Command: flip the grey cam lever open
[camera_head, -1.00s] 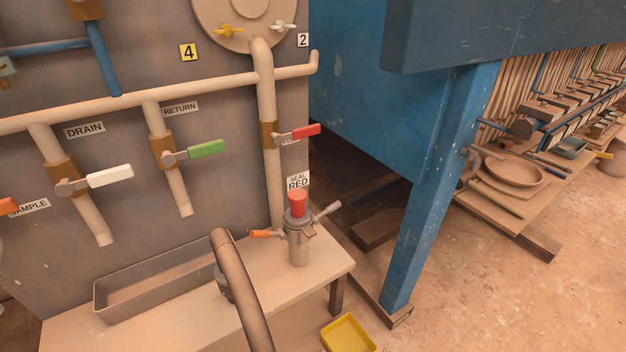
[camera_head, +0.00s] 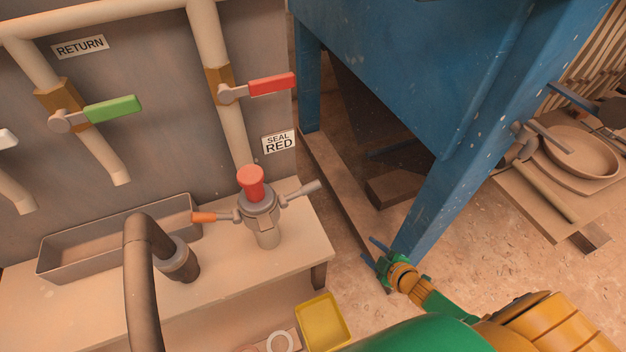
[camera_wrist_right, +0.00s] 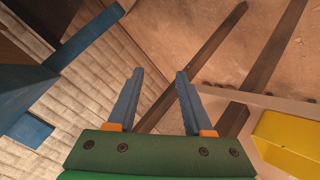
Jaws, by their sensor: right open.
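The grey cam lever (camera_head: 303,189) sticks out to the right and slightly up from a metal coupling (camera_head: 265,233) standing on the bench. An orange lever (camera_head: 204,217) sticks out on the coupling's left side, and a red plug (camera_head: 250,183) sits in its top. My right gripper (camera_head: 373,251) is to the right of the grey lever and lower in the head view, apart from it. In the right wrist view its two blue-grey fingers (camera_wrist_right: 159,74) are spread with nothing between them. The coupling does not show there. My left gripper is not in view.
A curved brown hose (camera_head: 140,265) rises in front of the bench (camera_head: 225,275), left of the coupling. A grey trough (camera_head: 85,240) lies behind it. A blue post (camera_head: 440,195) stands close to my right gripper. A yellow tray (camera_head: 323,320) sits below the bench's right end.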

